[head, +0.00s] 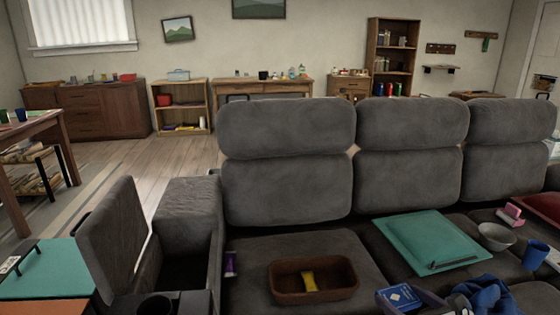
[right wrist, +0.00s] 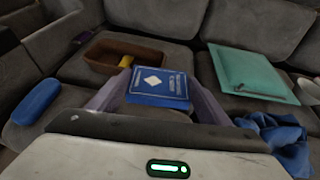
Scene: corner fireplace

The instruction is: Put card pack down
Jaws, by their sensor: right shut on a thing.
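The card pack (head: 398,297) is a blue box with a white diamond and lettering on its face. It also shows in the right wrist view (right wrist: 158,84). My right gripper (right wrist: 150,92) is shut on it, one finger at each side. In the head view the right gripper (head: 425,299) comes in at the bottom edge, in front of the grey sofa (head: 286,180). The pack shows over the sofa's front seat area; I cannot tell its height above the seat. My left gripper is not in view.
A brown tray (head: 282,296) with a yellow item (head: 309,281) sits on the left seat. A blue cloth (head: 488,295), grey bowl (head: 496,236) and blue cup (head: 535,254) are right. A blue case (right wrist: 37,101) lies left in the wrist view.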

